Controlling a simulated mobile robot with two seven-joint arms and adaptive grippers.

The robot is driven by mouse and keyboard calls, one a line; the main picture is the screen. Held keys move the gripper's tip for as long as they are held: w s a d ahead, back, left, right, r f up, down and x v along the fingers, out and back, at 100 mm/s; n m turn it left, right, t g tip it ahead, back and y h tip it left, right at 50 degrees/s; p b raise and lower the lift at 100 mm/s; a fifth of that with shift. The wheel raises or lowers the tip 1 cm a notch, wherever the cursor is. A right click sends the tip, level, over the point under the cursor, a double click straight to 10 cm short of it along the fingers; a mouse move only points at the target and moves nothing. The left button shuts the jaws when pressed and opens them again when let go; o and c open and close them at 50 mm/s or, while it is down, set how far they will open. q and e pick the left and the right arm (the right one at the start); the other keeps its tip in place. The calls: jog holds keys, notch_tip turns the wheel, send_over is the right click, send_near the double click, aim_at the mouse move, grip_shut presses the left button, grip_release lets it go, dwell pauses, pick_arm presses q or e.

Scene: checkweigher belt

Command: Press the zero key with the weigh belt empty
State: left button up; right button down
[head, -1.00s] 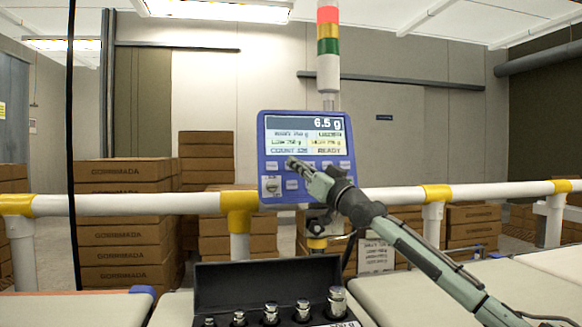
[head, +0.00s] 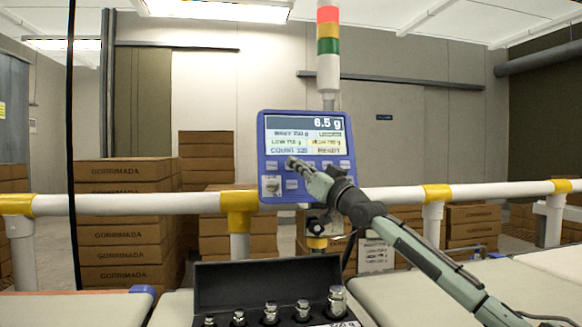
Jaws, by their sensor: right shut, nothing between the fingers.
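The blue weigher terminal (head: 262,150) stands behind the belts, its screen (head: 306,136) reading 6.5 g with a COUNT line and READY. Keys sit in rows below the screen. My right gripper (head: 291,162) is shut and empty, its tip over the upper-left part of the key area. I cannot tell whether the tip touches a key, and the key labels are too small to read. The gripper and wrist hide several keys. The belt (head: 408,297) shows pale and bare in its visible part; the black case hides some of the belt area. My left gripper is not in view.
An open black case (head: 262,283) with several metal weights (head: 270,313) stands at the front centre. A white and yellow guard rail (head: 150,204) runs across behind the belts. A signal tower (head: 328,75) rises behind the terminal. Brown cartons (head: 120,230) are stacked beyond the rail.

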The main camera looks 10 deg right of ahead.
jog(key=shift+w, duration=0.15)
jog(key=shift+w+f, duration=0.1)
jog(key=shift+w, duration=0.15)
jog(key=shift+w+f, duration=0.1)
jog(key=shift+w, duration=0.3)
dwell(0.8)
jog(key=shift+s+a, duration=0.15)
jog(key=shift+s, duration=0.65)
